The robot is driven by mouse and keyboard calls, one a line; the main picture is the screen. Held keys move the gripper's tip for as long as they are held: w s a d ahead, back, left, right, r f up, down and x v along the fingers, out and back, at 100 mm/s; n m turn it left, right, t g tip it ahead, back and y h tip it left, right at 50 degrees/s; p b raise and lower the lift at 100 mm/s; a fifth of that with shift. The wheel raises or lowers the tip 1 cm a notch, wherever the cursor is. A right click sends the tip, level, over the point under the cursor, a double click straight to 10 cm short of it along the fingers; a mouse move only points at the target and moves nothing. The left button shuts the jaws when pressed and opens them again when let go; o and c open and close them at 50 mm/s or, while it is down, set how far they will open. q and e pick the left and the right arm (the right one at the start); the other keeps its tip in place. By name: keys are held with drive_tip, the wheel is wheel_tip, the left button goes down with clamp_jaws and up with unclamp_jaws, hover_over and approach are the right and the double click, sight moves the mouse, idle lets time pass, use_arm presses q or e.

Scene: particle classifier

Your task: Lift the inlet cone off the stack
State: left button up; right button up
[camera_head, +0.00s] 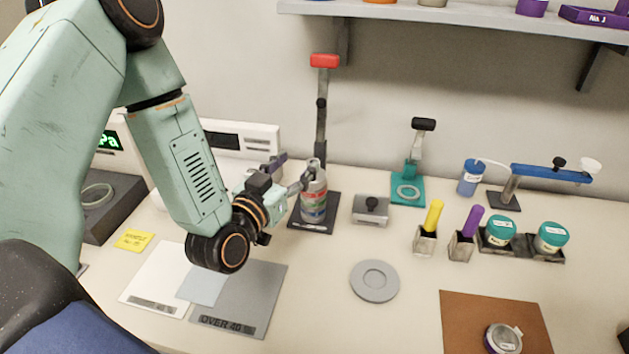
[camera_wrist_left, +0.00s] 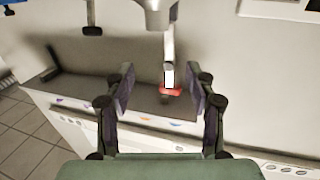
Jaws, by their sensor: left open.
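The stack (camera_head: 313,203) is a grey cylinder with red and green bands, standing upright on a dark base plate (camera_head: 313,222). A narrower grey piece at its top (camera_head: 315,166), which looks like the inlet cone, is partly covered by a finger. My left gripper (camera_head: 290,171) is open just left of the stack's upper part, one finger overlapping it in the head view. I cannot tell whether it touches. In the left wrist view, the open fingers (camera_wrist_left: 160,90) stand apart with nothing clearly gripped between them. My right gripper is not in view.
A post with a red head (camera_head: 323,60) rises behind the stack. A grey block with a black knob (camera_head: 371,209) stands close on its right. A round grey plate (camera_head: 375,281) lies in front. Mats (camera_head: 240,300) lie below my left arm. A shelf (camera_head: 450,14) overhangs the back.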

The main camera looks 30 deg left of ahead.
use_arm(q)
drive_tip(key=w+f+b, duration=0.1)
drive_tip(key=w, duration=0.1)
drive_tip(key=w+f+b, duration=0.2)
drive_tip(key=w, duration=0.1)
drive_tip(key=w+f+b, duration=0.2)
drive_tip(key=shift+w+d, duration=0.1)
drive_tip(key=shift+w, duration=0.25)
drive_tip(key=shift+s+d+r, duration=0.15)
drive_tip(key=shift+s+r, duration=0.15)
drive_tip(key=shift+s, duration=0.05)
drive_tip(key=shift+c, duration=0.4)
drive_tip(key=shift+w+f, duration=0.25)
drive_tip(key=shift+w, duration=0.05)
drive_tip(key=c, duration=0.4)
drive_tip(key=shift+s+r, duration=0.2)
drive_tip(key=c, duration=0.5)
drive_tip(key=shift+c, duration=0.7)
drive_tip(key=shift+w+f, duration=0.15)
clamp_jaws()
